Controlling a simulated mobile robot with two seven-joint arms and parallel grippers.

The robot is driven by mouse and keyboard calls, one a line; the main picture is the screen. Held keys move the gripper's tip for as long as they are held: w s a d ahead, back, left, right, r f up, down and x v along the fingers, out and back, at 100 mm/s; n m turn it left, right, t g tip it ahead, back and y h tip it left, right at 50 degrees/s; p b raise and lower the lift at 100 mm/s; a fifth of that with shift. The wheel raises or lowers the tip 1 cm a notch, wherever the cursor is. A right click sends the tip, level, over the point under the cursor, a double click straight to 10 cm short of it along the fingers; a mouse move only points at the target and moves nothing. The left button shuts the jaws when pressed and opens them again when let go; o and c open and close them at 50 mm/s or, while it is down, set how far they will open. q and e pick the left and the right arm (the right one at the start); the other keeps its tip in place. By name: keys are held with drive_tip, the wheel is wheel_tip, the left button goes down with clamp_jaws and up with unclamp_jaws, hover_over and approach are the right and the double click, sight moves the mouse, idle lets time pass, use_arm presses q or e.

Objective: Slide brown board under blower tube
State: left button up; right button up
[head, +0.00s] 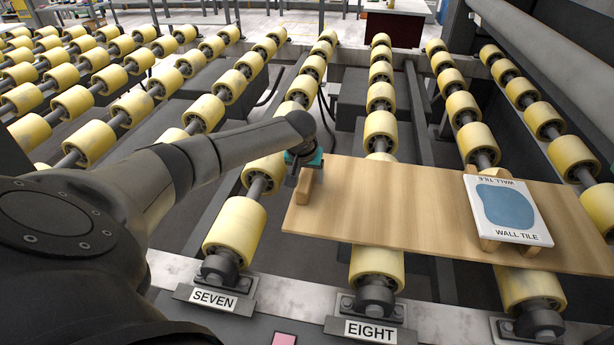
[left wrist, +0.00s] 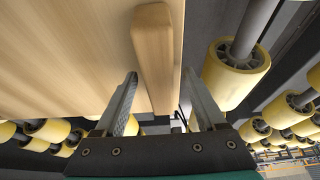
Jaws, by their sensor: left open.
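The brown board (head: 410,210) lies flat across the yellow rollers. A wooden handle block (head: 306,188) stands at its left end. A white wall tile (head: 508,208) with a blue patch rests on wooden supports near the board's right part. My left gripper (head: 305,160) is at the handle's far end. In the left wrist view, the open left gripper (left wrist: 163,105) has one finger on each side of the handle (left wrist: 155,55); I cannot tell whether they touch it. A pale grey tube (head: 545,60), possibly the blower tube, runs above the rollers at upper right. My right gripper is not in view.
Rows of yellow rollers fill the scene, with open gaps between them. Labels SEVEN (head: 214,299) and EIGHT (head: 370,331) mark the near metal rail. A dark red box (head: 393,29) stands at the back. A pink square (head: 284,339) lies at the near edge.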

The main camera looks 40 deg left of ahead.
use_arm(q)
clamp_jaws()
idle(0.5)
idle(0.8)
